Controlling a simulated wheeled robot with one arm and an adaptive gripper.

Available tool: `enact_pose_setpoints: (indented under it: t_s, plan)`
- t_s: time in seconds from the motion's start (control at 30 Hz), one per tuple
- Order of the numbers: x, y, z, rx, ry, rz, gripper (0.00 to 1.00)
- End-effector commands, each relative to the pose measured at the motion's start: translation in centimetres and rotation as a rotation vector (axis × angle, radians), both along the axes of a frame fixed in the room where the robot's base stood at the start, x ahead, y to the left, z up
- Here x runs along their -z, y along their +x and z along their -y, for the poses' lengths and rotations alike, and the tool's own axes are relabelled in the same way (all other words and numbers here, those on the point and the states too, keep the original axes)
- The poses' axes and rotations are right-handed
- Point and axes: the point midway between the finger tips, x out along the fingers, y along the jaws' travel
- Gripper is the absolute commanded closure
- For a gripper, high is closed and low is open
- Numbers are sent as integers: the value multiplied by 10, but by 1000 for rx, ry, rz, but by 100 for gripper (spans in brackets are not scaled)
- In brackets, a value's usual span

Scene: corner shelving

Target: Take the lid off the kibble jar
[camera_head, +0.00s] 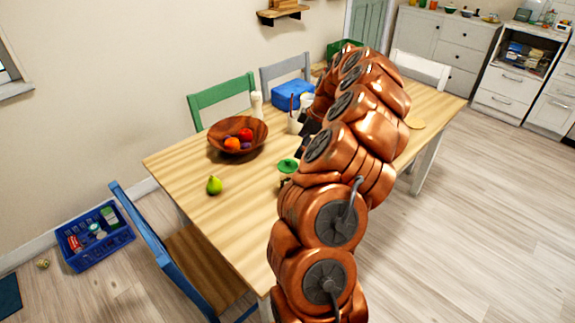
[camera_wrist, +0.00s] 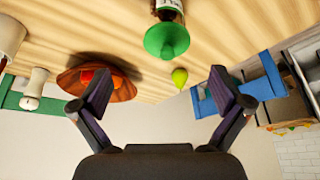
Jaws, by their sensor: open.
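A jar with a round green lid, which appears to be the kibble jar, stands on the wooden table. In the head view its green lid (camera_head: 288,166) shows just left of my arm, which hides most of its body. In the wrist view the green lid (camera_wrist: 167,40) is on the jar, at top centre, with part of the jar's brown and pale body (camera_wrist: 168,8) above it. My gripper (camera_wrist: 161,88) is open and empty, its two dark fingers spread wide. The lid appears beyond the fingertips, apart from them. In the head view my arm largely hides the gripper.
On the table (camera_head: 185,160), a wooden fruit bowl (camera_head: 222,149), a green pear (camera_head: 214,186), a white shaker (camera_head: 256,105), a utensil cup (camera_head: 294,126) and a blue box (camera_head: 290,96) stand around the jar. A blue chair (camera_head: 150,232) is at the near left.

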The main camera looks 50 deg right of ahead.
Motion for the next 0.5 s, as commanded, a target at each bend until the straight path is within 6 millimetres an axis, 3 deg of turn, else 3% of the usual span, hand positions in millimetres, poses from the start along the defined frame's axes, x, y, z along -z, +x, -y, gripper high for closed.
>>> enact_pose_setpoints:
  t_s: [0.5]
  plan:
    - [35,9,-20,-3,7,-6,0]
